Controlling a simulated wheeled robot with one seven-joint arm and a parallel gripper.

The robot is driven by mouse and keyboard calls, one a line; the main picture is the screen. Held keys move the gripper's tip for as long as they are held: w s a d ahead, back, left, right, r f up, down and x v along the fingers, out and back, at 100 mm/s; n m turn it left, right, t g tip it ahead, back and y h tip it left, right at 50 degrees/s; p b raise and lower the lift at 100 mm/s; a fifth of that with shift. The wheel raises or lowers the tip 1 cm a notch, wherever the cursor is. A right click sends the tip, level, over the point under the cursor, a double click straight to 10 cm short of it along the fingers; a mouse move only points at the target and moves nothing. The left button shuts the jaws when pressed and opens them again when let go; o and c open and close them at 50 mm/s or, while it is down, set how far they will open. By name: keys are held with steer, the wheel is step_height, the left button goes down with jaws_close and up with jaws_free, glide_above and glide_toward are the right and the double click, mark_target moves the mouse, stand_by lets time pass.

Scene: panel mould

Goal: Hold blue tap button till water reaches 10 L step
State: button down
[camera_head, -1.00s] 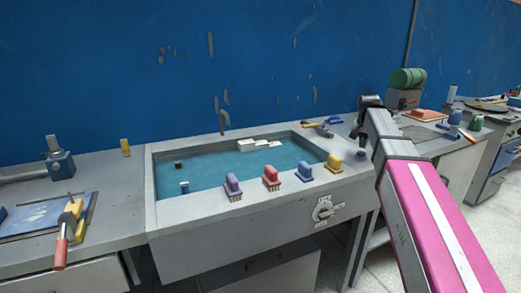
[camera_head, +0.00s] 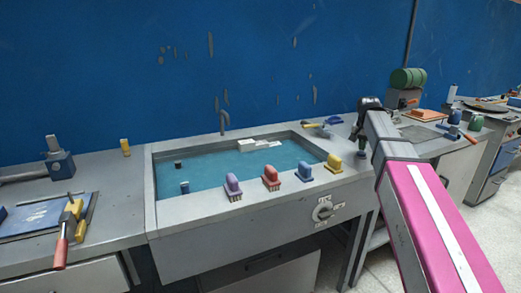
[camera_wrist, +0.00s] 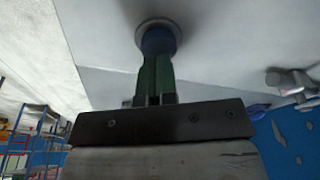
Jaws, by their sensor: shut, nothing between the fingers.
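The blue tap button (camera_head: 361,154) is on the worktop right of the sink. In the wrist view the button (camera_wrist: 158,37) is a round blue cap in a pale ring. My gripper (camera_head: 361,143) points down over it with its fingers shut and empty. The green fingertips (camera_wrist: 157,56) meet the cap and appear to touch it; how far it is pressed cannot be told. The sink (camera_head: 150,185) holds blue-green water (camera_head: 215,172). White steps (camera_head: 250,145) rise from the water at the back; their marks are too small to read. The tap (camera_head: 223,120) stands behind.
Purple (camera_head: 233,186), red (camera_head: 271,177), blue (camera_head: 304,171) and yellow (camera_head: 334,162) brushes line the sink's front rim. A dial (camera_head: 323,208) is on the front panel. A hammer (camera_head: 316,126) lies behind the button. Tools and a blue board (camera_head: 40,218) lie at left.

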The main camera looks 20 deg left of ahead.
steer(key=shift+f, duration=0.7)
steer(key=shift+r, duration=0.1)
stand_by(1.2)
steer(key=shift+r, duration=3.4)
